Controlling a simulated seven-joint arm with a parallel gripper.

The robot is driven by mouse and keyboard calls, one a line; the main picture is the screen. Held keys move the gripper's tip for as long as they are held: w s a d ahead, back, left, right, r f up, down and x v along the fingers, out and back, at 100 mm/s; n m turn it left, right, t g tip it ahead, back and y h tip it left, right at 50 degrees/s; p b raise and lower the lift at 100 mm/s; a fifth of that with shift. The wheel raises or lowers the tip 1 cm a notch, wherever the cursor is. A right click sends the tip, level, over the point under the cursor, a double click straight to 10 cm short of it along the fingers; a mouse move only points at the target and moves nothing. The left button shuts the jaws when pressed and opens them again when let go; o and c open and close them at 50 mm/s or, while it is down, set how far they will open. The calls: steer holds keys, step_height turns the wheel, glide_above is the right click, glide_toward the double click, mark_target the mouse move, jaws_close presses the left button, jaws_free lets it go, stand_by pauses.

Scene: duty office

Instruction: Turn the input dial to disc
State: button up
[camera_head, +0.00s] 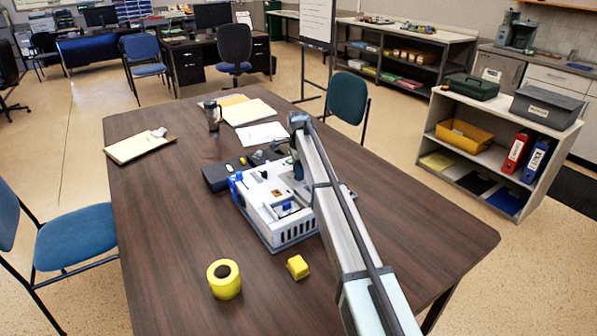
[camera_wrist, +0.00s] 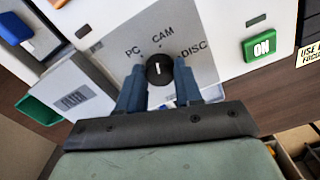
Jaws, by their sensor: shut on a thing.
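The input dial (camera_wrist: 157,77) is a round black knob with a white pointer line. It sits on a grey panel (camera_wrist: 118,62) with the labels PC, CAM and DISC around it. The pointer line is nearly upright and points towards CAM, between PC on the left and DISC on the right. My gripper (camera_wrist: 160,84) has its two blue fingers on either side of the dial, shut on it. The white and blue device (camera_head: 262,203) stands on the table in the head view. There, my arm hides part of the device and the dial cannot be made out.
A green ON button (camera_wrist: 259,46) lies right of the dial, and a blue rocker (camera_wrist: 13,28) is at upper left.

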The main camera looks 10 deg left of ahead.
steer(key=m, duration=0.6)
steer(key=shift+m, duration=0.3)
steer(key=m, duration=0.6)
stand_by(0.4)
steer(key=o, duration=1)
steer(key=shift+o, duration=0.2)
step_height(320, 180, up, 14)
